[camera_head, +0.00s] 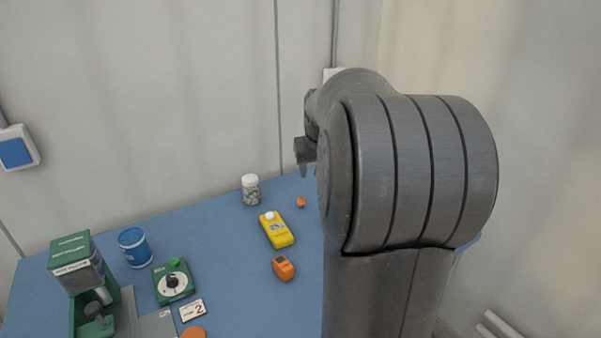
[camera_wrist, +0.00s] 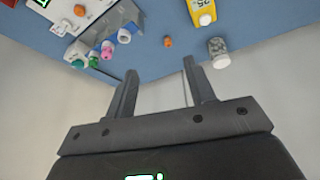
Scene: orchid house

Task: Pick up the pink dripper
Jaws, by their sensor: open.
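In the wrist view a small pink-tipped piece, which looks like the pink dripper (camera_wrist: 107,50), is at the upper left on the blue bench (camera_wrist: 150,62). It sits close beside green, teal and white-tipped pieces (camera_wrist: 92,60) by a grey holder. Whether it stands in the holder or next to it I cannot tell. My gripper (camera_wrist: 160,68) is open, with nothing between its fingers, and is apart from the dripper, which lies left of and beyond the left fingertip. In the head view my gripper (camera_head: 305,160) is above the bench's back edge; my arm hides the dripper there.
A blue cup (camera_head: 135,247), a green dial box (camera_head: 173,282) and a green machine (camera_head: 75,262) are at left. A wall rises behind.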

